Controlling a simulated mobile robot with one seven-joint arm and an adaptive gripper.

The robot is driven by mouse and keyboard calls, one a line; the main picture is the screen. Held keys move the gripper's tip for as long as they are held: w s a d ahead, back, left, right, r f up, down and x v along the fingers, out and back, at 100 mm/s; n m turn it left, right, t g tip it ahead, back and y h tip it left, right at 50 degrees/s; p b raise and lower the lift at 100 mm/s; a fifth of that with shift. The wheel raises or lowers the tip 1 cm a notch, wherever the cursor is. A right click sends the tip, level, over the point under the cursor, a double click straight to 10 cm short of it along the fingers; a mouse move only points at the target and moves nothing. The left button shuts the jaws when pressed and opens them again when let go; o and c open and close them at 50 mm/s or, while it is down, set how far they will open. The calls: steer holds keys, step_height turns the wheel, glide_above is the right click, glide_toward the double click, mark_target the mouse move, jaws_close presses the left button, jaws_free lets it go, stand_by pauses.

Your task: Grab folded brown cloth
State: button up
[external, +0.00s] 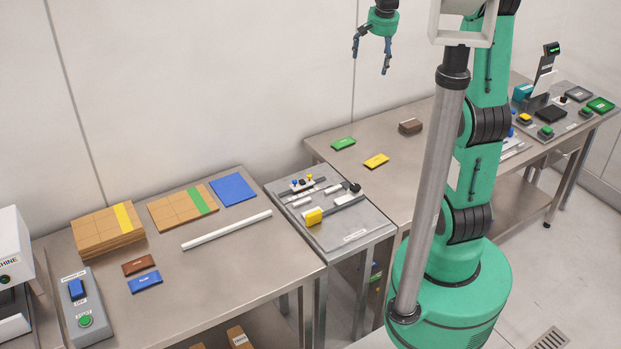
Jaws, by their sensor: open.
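A small dark brown block-like item (410,126), which looks like the folded brown cloth, lies on the back part of the right steel table. My gripper (370,63) is high up at the top of the view, above and to the left of it in the picture. Its blue-grey fingers point down and are spread apart with nothing between them. The gripper is clear of the cloth and of the table. A flat brown piece with a label (138,264) lies on the left table; it looks like a card rather than cloth.
A green card (343,143) and a yellow card (376,160) lie near the cloth on the right table (400,185). My column and arm stand in front of that table's right part. A small fixture bench (345,238) stands to its left. Cardboard stacks (107,232) sit on the left table.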

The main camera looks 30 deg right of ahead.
steer(key=w+d+f+m+g+p, duration=0.1)
steer(key=w+d+f+m, duration=0.1)
steer(key=w+d+f, duration=0.3)
steer(key=w+d+f+m+p, duration=0.1)
steer(key=w+d, duration=0.3)
steer(key=d, duration=0.2)
steer(key=m+g+p, duration=0.2)
steer(key=m+p, duration=0.2)
steer(key=m, duration=0.3)
glide_above(413, 124)
step_height(413, 124, down, 26)
steer(key=r, duration=0.1)
steer(key=shift+s+a+f+y, duration=0.15)
steer(key=shift+f+y, duration=0.1)
steer(key=shift+y, duration=0.15)
steer(key=shift+f, duration=0.1)
steer(key=shift+f+b, duration=0.35)
steer(key=shift+f, duration=3.85)
steer(key=shift+f, duration=0.15)
steer(key=shift+f, duration=2.45)
